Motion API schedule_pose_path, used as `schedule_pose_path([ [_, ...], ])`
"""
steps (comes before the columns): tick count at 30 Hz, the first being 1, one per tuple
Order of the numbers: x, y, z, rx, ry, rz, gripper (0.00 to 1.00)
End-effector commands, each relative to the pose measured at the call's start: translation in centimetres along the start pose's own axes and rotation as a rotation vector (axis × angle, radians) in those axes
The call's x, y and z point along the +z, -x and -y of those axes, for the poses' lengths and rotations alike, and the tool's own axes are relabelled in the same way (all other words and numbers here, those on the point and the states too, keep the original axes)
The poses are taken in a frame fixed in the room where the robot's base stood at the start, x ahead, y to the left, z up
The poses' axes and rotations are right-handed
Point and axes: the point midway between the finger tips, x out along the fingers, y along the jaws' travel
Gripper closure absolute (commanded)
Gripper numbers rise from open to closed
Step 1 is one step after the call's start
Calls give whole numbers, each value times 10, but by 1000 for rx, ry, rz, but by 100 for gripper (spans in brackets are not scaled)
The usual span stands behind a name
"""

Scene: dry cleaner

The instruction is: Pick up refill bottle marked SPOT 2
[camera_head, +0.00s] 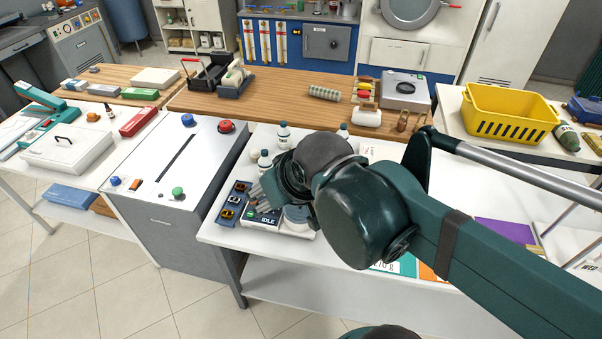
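Several white bottles with dark caps stand on the white table at the centre. One bottle (283,137) is at the back, another bottle (265,160) is in front of it to the left, and part of a third bottle (343,131) shows behind my arm. Their labels are too small to read, so I cannot tell which is marked SPOT 2. My gripper (268,192) is just in front of the front-left bottle, over the table's left part. My wrist hides much of it; whether its fingers are open or shut does not show.
A device with an IDLE display (265,219) and a blue tray (233,200) with small dark items lie below my gripper. A grey cabinet (180,165) with coloured knobs stands at the left. A yellow basket (510,112) is at the right. My arm covers the table's middle.

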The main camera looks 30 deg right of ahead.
Motion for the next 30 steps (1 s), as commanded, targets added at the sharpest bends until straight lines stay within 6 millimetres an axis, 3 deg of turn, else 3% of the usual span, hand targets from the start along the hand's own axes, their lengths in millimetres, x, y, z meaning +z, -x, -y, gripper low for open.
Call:
schedule_pose_path([
  [14,-10,-6,-7,8,68,25,48],
  [30,-46,-42,-43,14,375,150,48],
])
